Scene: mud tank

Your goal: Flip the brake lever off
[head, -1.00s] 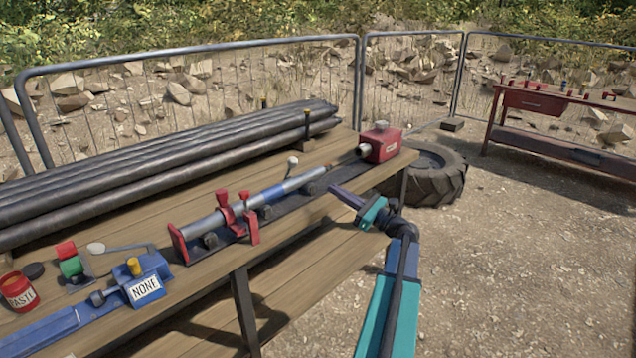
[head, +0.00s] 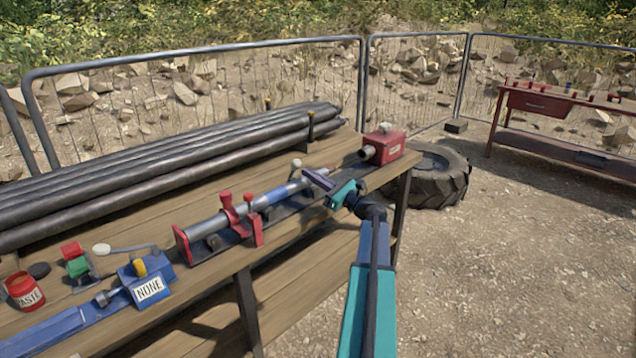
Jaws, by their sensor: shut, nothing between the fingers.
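A short lever with a pale round knob (head: 297,163) stands up behind the long pipe rig on the bench; I cannot read a label on it. A second lever with a pale round end (head: 101,249) lies nearly flat by the blue block at the left. No label shows which one is the brake lever. My gripper (head: 316,178), with dark purple fingers, is shut and empty. In the picture it is just right of and below the upright knob, over the pipe rig. It hides part of the rig; I cannot tell whether it touches anything.
The rig has red clamps (head: 228,201) and a red box (head: 382,146) at its right end. Black pipes (head: 150,165) lie along the back of the wooden bench. A blue block marked NONE (head: 148,285) and a PASTE pot (head: 25,293) are at left.

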